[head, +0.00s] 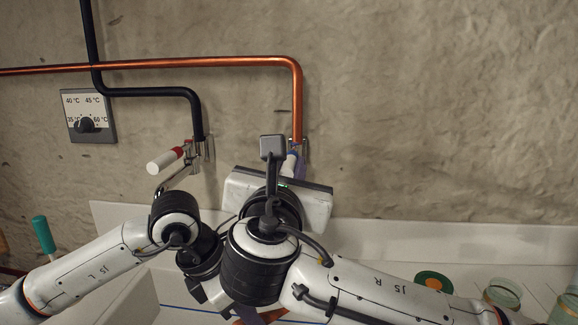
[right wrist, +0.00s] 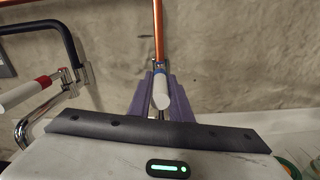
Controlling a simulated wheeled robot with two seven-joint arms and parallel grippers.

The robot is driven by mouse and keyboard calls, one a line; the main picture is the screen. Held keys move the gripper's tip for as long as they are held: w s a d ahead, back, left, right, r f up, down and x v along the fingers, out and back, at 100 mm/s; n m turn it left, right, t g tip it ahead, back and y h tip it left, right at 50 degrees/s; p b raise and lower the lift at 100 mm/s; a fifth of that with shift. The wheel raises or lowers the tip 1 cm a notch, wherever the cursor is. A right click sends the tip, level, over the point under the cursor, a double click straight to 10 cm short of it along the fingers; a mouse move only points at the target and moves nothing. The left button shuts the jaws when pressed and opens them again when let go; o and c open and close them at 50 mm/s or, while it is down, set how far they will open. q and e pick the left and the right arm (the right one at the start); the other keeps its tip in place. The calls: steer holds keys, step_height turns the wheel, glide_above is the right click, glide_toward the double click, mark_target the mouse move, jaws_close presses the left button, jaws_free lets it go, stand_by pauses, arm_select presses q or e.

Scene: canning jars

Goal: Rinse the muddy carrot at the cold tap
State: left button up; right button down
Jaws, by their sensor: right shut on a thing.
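The cold tap has a white lever with a blue band (right wrist: 161,92) at the foot of the copper pipe; the lever also shows in the head view (head: 289,166). My right gripper (right wrist: 160,80) has its purple fingers on either side of this lever and is shut on it. My left arm reaches in low from the left. Its gripper is mostly hidden behind my right arm; a purple bit at the bottom edge may be its finger (head: 272,315). A brown-orange bit beside it may be the carrot (head: 246,319), but too little shows to be sure.
The other tap, with a white and red lever (head: 166,161), stands left under a black pipe (head: 150,92). A temperature dial (head: 86,123) is on the wall. A green-handled tool (head: 43,233) is at left.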

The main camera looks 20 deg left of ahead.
steer(key=shift+w+d+n+y, duration=0.2)
steer(key=shift+d+n+y, duration=0.3)
steer(key=shift+d+y, duration=0.1)
steer(key=shift+w+d+n+g+y, duration=0.15)
steer(key=shift+d+n+g+y, duration=0.2)
steer(key=shift+n+g+y, duration=0.5)
steer(key=shift+t, duration=0.25)
steer(key=c, duration=1.6)
jaws_free()
steer(key=shift+c, duration=0.2)
steer(key=v, duration=1.2)
steer(key=shift+d+f, duration=0.15)
